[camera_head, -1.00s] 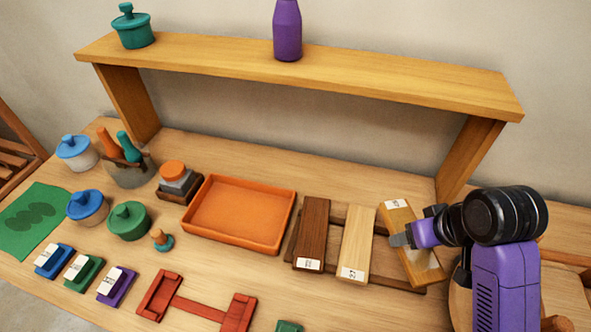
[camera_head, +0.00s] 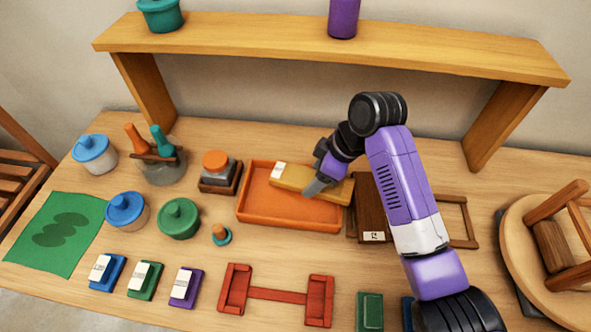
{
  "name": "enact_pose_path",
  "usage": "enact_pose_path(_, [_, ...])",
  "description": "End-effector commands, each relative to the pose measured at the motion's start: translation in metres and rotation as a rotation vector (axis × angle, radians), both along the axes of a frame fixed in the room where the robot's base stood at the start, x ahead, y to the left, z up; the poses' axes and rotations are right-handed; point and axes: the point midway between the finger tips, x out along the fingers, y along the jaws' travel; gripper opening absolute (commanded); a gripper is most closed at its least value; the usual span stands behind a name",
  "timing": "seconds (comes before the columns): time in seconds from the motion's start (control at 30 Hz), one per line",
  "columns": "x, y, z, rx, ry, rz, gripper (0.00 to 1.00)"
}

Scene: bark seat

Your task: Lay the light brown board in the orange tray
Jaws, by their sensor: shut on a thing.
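The light brown board (camera_head: 296,178), golden in tone with a white label at its left end, is over the back part of the orange tray (camera_head: 290,216). My gripper (camera_head: 317,186) is shut on it near its middle. The board lies roughly level, slanting slightly across the tray, and its right end reaches the tray's right rim. I cannot tell whether it touches the tray or hangs just above it. The front of the tray floor is bare.
A dark brown board (camera_head: 368,208) lies on the wooden rack (camera_head: 463,222); my arm hides much of the rack. A block with an orange knob (camera_head: 216,165) stands left of the tray. A red stand (camera_head: 277,295) lies in front. The shelf (camera_head: 330,45) spans behind.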

Motion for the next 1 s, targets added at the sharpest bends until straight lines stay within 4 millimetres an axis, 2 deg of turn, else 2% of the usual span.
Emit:
enact_pose_path(0.03, [0.001, 0.017, 0.004, 0.0, 0.0, 0.058, 0.14])
enact_pose_path(0.1, [0.0, 0.032, 0.005, 0.0, 0.0, 0.121, 0.14])
enact_pose_path(0.23, [-0.001, 0.047, 0.005, 0.0, 0.0, 0.183, 0.14])
enact_pose_path(0.47, [-0.001, 0.05, -0.002, 0.0, -0.002, 0.195, 0.14])
enact_pose_path(1.0, [-0.002, 0.049, -0.047, -0.001, -0.001, 0.192, 0.14])
